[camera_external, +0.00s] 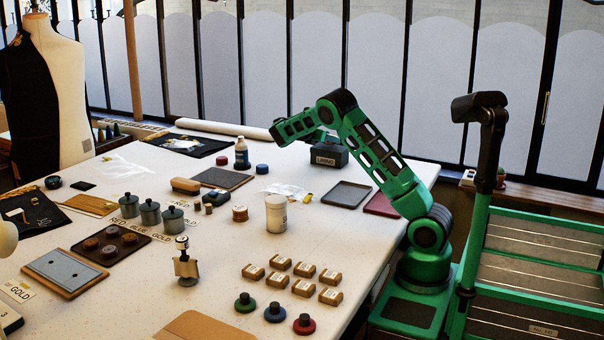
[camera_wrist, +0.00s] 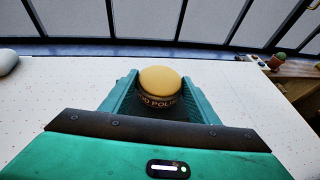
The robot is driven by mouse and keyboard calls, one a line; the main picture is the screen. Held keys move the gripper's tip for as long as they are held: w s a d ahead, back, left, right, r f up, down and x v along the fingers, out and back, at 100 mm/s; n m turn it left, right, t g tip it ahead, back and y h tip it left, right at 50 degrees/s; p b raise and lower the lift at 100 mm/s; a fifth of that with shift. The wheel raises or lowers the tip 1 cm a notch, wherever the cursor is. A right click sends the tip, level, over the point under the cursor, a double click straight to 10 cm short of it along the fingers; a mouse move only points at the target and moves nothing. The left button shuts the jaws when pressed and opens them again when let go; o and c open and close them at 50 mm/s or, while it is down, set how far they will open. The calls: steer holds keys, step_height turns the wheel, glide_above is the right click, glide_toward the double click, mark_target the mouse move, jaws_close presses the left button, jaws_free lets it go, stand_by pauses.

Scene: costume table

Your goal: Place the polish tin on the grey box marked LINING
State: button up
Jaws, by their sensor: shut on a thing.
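The polish tin (camera_wrist: 159,80) has a tan lid and a dark band with partly visible lettering ending in POLISH. In the wrist view it sits upright between the two green fingers of my gripper (camera_wrist: 160,96), which is shut on it. The grey box marked LINING (camera_external: 325,159) stands at the far edge of the table in the external view, just below the end of my arm. A dark surface shows beneath the tin in the wrist view; I cannot tell if the tin touches the box. The tin is not discernible in the external view.
A dark grey tray (camera_external: 346,195) and a dark red tray (camera_external: 382,204) lie in front and to the right of the box. A dark bottle (camera_external: 241,155) stands to its left. A white roll (camera_external: 240,129) lies along the back edge. A cactus (camera_wrist: 277,60) is beyond the table.

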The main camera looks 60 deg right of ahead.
steer(key=shift+f, duration=0.85)
steer(key=o, duration=1.2)
steer(key=shift+f, duration=0.1)
steer(key=v, duration=1.2)
